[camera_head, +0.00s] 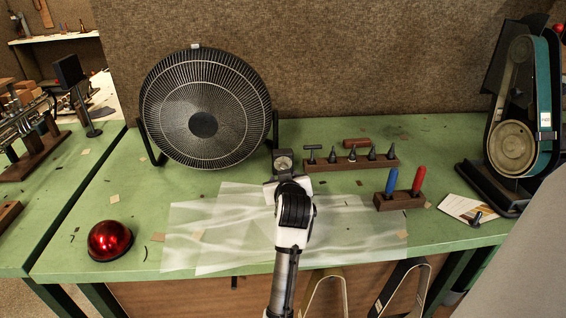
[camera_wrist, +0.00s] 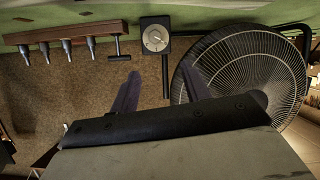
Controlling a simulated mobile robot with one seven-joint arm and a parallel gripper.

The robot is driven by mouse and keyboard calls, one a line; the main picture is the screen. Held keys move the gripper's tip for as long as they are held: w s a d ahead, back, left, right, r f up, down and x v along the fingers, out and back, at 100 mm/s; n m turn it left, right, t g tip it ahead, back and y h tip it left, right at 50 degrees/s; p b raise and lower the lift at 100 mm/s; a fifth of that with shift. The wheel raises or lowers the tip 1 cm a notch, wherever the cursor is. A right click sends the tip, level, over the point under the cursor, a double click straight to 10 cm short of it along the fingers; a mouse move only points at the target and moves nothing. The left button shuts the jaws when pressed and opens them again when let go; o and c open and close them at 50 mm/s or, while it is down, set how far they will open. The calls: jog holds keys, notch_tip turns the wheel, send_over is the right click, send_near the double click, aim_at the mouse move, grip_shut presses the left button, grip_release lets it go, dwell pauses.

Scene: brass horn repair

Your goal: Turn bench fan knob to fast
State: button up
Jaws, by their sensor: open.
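The bench fan (camera_head: 203,122) is black with a round wire guard and stands at the back of the green bench. It also shows at the right of the wrist view (camera_wrist: 245,75). Its control box (camera_head: 284,155) stands beside the fan's right foot. In the wrist view the round pale knob (camera_wrist: 155,38) on the box shows clearly, but its setting is too small to read. My gripper (camera_wrist: 160,70) is open and empty, with its two dark fingers apart and the knob beyond the gap between them. In the head view my wrist hides most of the gripper, just in front of the box.
A wooden rack (camera_head: 350,163) with several dark tools stands right of the box. A block with blue and red handles (camera_head: 400,199) is nearer the front. Clear plastic sheets (camera_head: 235,235) lie under my arm. A red dome (camera_head: 110,240) sits front left; a belt sander (camera_head: 515,130) stands at right.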

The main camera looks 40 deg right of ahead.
aim_at(284, 168)
jog(key=p+x, duration=0.1)
jog(key=x, duration=0.3)
jog(key=p+x, duration=0.1)
jog(key=x, duration=0.4)
jog(key=s+f+p+x, duration=0.1)
jog(key=x, duration=0.3)
jog(key=shift+w+d+f+p, duration=0.1)
jog(key=shift+w+d+p, duration=0.3)
jog(key=shift+d, duration=0.15)
jog(key=shift+c, duration=0.4)
jog(key=c, duration=0.9)
jog(key=shift+m, duration=0.3)
jog(key=m+y+b, duration=0.1)
jog(key=m+t+y+b, duration=0.1)
jog(key=shift+s+d+f+m, duration=0.1)
jog(key=shift+d+f+m, duration=0.05)
jog(key=shift+m, duration=0.25)
jog(key=shift+m+t+y+b, duration=0.3)
jog(key=shift+m+y+b, duration=0.1)
jog(key=shift+m+b, duration=0.4)
